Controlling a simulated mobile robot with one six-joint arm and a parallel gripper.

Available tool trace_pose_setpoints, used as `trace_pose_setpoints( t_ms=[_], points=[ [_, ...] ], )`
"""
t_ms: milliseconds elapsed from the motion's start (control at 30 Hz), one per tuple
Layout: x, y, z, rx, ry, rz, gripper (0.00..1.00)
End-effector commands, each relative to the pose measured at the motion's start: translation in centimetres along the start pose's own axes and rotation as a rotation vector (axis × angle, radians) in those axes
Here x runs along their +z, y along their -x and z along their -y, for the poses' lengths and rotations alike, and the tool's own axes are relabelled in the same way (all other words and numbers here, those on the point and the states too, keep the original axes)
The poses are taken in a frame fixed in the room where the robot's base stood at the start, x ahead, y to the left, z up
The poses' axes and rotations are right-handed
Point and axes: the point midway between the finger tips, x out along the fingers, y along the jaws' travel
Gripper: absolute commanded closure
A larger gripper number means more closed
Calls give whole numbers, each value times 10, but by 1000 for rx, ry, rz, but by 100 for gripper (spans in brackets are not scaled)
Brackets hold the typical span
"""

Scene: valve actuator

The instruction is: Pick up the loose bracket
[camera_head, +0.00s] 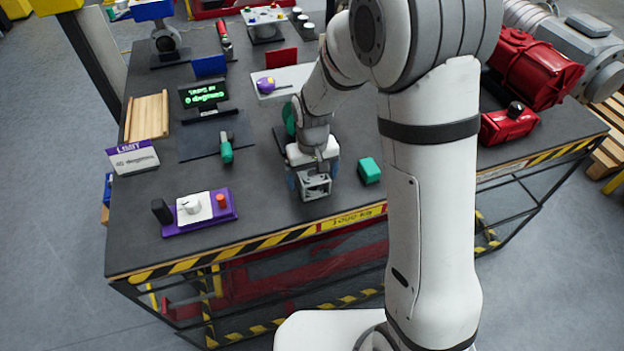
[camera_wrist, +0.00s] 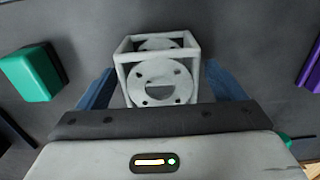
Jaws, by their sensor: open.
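The loose bracket (camera_head: 315,185) is a light grey open box frame with a round, holed flange plate. It stands on the dark tabletop near the front edge, under my gripper. In the wrist view the bracket (camera_wrist: 160,75) sits between the two blue fingers of my gripper (camera_wrist: 155,90). The gripper is open, with one finger on each side of the bracket. A narrow gap shows on the left and right sides. In the head view my gripper (camera_head: 313,182) points down at the bracket. The fingertips are partly hidden behind the gripper body in the wrist view.
A green block (camera_head: 369,170) stands close to the right of the bracket. A purple control box (camera_head: 199,211) is to the left, and a green-handled tool (camera_head: 226,148) lies on a dark mat (camera_head: 196,144). A red case (camera_head: 508,124) is at the right.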

Motion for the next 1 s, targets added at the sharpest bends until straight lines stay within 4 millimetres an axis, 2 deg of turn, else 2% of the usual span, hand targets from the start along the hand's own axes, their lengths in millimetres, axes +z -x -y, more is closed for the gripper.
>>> trace_pose_setpoints(
  t_ms=[67, 767, 1000],
  points=[
    [0, 0, 0, 0, 0, 0, 15],
    [0, 0, 0, 0, 0, -1, 72],
    [-1, 2, 0, 0, 0, -2, 74]
  ],
)
